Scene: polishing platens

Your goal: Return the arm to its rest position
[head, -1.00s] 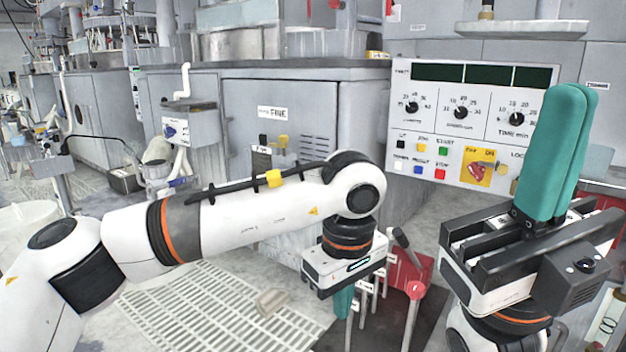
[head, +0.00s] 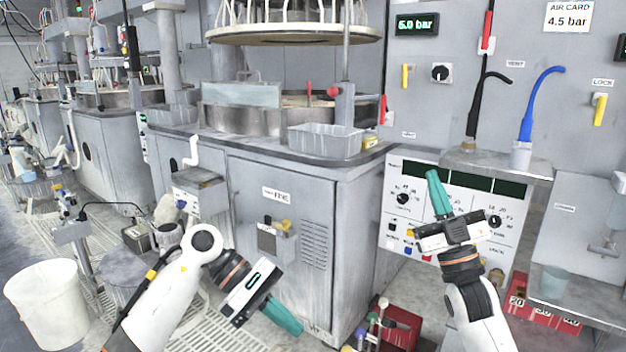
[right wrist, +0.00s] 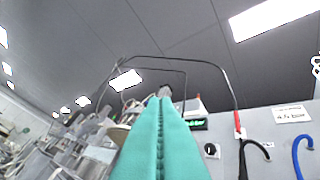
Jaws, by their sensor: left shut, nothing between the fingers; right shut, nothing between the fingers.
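My left gripper (head: 283,315) has teal fingers closed together, with nothing between them. It points down to the right in front of the grey cabinet marked FINE (head: 290,240). My right gripper (head: 437,193) points up in front of the control panel (head: 408,172), hiding part of its dials and buttons. Its teal fingers are pressed together and empty. They also fill the middle of the right wrist view (right wrist: 160,140), pointing toward the ceiling and the far equipment.
A grey tray (head: 325,140) sits on the cabinet top. A black hose (head: 477,105) and a blue hose (head: 531,105) stand above the panel. A red rack (head: 400,330) is low between my arms. A white bucket (head: 48,305) stands at the far left. A cup (head: 554,279) is at right.

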